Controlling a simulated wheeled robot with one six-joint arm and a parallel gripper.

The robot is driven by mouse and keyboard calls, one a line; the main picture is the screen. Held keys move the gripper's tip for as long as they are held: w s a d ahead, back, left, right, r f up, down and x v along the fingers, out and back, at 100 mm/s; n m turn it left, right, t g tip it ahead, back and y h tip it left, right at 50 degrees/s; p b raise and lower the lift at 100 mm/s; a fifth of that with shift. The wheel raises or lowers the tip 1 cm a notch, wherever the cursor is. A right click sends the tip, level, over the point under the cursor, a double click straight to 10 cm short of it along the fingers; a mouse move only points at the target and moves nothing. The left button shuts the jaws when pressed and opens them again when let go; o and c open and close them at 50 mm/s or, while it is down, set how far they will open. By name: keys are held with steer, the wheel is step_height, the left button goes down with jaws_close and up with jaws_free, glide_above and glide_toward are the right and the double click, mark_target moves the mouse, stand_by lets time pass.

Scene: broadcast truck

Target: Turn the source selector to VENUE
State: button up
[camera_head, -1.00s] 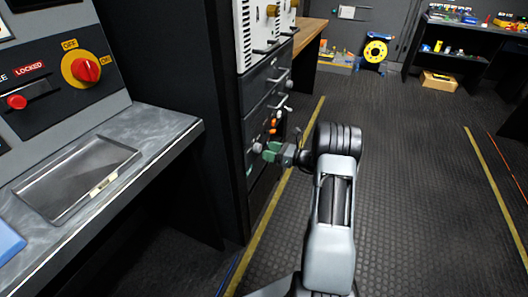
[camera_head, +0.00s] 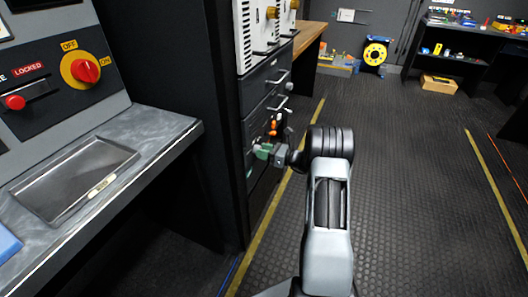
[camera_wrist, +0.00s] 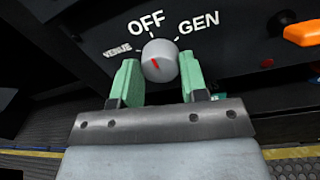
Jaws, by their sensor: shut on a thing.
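The source selector is a round grey knob (camera_wrist: 160,59) with a red pointer mark, on a dark panel in the wrist view. White labels VENUE (camera_wrist: 117,51), OFF (camera_wrist: 145,24) and GEN (camera_wrist: 198,22) surround it. The red mark points up and slightly left, toward OFF. My gripper (camera_wrist: 160,70) has its green fingers on either side of the knob, shut on it. In the head view my gripper (camera_head: 264,151) is at the front of the dark rack, and the knob is hidden there or too small to make out.
An orange handle (camera_wrist: 303,33) sits right of the selector. Drawer handles (camera_head: 279,79) project from the rack above my gripper. A console with a red-and-yellow switch (camera_head: 86,70) and a metal tray (camera_head: 42,205) stands left. The floor (camera_head: 400,180) on the right is clear.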

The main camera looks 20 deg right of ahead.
steer(key=c, duration=0.3)
steer(key=shift+s+a+f+n+h+b, duration=0.1)
steer(key=shift+n+h+b, duration=0.2)
steer(key=shift+n+b, duration=4.7)
steer(key=shift+n+p, duration=0.7)
steer(key=shift+n, duration=0.3)
